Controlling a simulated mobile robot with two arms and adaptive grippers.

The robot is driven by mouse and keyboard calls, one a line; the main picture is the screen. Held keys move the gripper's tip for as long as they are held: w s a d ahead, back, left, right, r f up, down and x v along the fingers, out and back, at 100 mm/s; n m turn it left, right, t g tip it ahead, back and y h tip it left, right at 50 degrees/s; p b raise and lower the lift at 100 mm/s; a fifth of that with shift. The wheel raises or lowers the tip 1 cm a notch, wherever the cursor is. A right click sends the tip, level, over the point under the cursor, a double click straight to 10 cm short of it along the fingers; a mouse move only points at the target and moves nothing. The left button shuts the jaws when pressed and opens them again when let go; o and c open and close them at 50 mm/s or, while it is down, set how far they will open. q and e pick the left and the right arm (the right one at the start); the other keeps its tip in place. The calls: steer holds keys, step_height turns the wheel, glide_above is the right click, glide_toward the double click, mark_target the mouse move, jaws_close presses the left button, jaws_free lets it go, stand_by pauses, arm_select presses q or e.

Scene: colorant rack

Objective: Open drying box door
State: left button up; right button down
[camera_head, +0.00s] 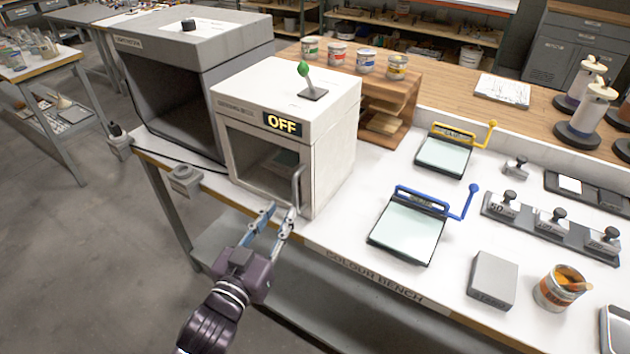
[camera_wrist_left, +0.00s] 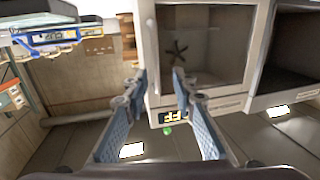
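The drying box (camera_head: 320,125) is a white cube on the bench with a lit OFF display and a green-knobbed lever on top. Its glazed front door (camera_head: 262,165) looks shut. The upright metal door handle (camera_head: 297,188) is at the door's right edge. My left gripper (camera_head: 277,212) is just in front of the handle's lower part, fingers spread. The left wrist view, which is upside down, shows the left gripper (camera_wrist_left: 158,78) open, with the handle (camera_wrist_left: 151,40) reaching toward the gap between its fingertips. I cannot tell whether they touch. My right gripper is not in view.
A larger grey open-fronted box (camera_head: 170,100) stands left of the drying box. A small grey unit (camera_head: 184,178) sits at the bench edge. A wooden rack (camera_head: 400,95) with paint tins is behind. Blue-handled (camera_head: 408,232) and yellow-handled (camera_head: 443,155) plates lie to the right.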

mark_target(294, 188)
arm_select(q)
steer(key=w+d, duration=0.1)
steer(key=w, duration=0.1)
steer(key=w+d+r+p, duration=0.1)
steer(key=w, duration=0.1)
steer(key=w+d+r, duration=0.1)
steer(key=w, duration=0.1)
steer(key=shift+d+p, duration=0.25)
steer(key=shift+p, duration=0.1)
steer(key=shift+w+d, duration=0.1)
steer(key=shift+w, duration=0.3)
jaws_close()
